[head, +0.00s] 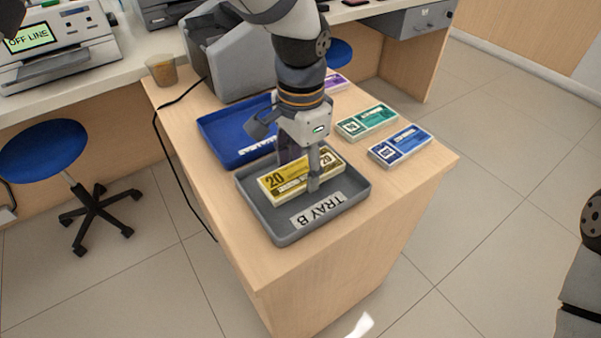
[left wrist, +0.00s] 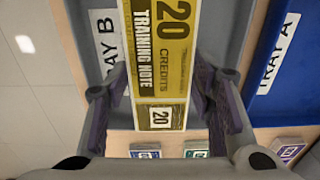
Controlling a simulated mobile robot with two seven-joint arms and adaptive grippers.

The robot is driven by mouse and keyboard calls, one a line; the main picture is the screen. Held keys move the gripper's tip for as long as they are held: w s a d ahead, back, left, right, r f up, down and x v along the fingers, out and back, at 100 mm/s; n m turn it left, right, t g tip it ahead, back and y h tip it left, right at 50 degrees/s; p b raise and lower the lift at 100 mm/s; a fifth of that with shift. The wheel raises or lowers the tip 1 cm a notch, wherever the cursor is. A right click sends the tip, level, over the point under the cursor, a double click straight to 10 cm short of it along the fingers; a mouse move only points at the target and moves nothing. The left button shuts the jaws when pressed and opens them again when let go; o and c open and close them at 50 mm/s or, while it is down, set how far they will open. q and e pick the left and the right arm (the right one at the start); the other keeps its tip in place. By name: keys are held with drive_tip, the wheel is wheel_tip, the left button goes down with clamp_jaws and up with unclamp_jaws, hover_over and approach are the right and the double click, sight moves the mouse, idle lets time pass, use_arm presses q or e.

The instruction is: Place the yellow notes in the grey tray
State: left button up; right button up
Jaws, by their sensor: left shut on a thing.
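The yellow notes (head: 300,177), a banded bundle marked 20, are over the grey tray (head: 258,215) labelled TRAY B, within its rim. I cannot tell whether they touch its floor. My left gripper (head: 303,168) is shut on the bundle across its sides, pointing down from above. In the left wrist view the notes (left wrist: 158,60) lie between the two fingers, with the grey tray (left wrist: 120,75) behind. The fingers hide part of the bundle in the head view. My right gripper is not in view; only part of my body shows at the right edge.
A blue tray (head: 222,128), labelled TRAY A in the left wrist view (left wrist: 285,45), lies beside the grey tray. Green notes (head: 366,122), blue notes (head: 400,145) and purple notes (head: 335,83) lie to the right. A grey machine (head: 225,55) and a cup (head: 161,70) stand behind.

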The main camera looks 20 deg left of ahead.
sight(301, 172)
use_arm(q)
wheel_tip(301, 172, down, 3)
drive_tip(key=shift+r, duration=0.1)
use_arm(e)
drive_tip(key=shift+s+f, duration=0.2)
use_arm(q)
drive_tip(key=o, duration=1.3)
drive_tip(key=shift+c, duration=0.2)
wheel_tip(301, 172, up, 12)
drive_tip(key=p, duration=0.1)
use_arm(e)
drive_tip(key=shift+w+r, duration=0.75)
